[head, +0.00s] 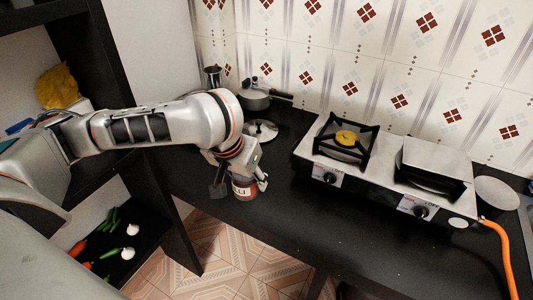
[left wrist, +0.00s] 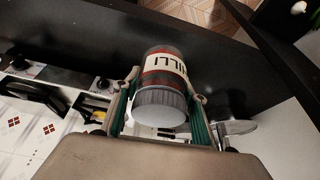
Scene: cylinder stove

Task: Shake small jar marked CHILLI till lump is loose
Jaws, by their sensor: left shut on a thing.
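The small jar (head: 242,189) has a red and white label and stands or hangs at the black counter's front edge, left of the stove. In the left wrist view the jar (left wrist: 164,72) shows the letters "ILLI" and a grey ribbed lid facing the camera. My left gripper (head: 238,180) is shut on the jar, with a finger on each side of it. The fingers also show in the left wrist view (left wrist: 160,110). The lump inside the jar cannot be seen. My right gripper is not in view.
A two-burner stove (head: 380,175) stands right of the jar, with an orange hose (head: 502,250) at its right end. A pot (head: 256,98) and a metal lid (head: 261,130) sit behind the gripper. Vegetables (head: 112,220) lie on a low shelf at left. The front counter (head: 350,235) is clear.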

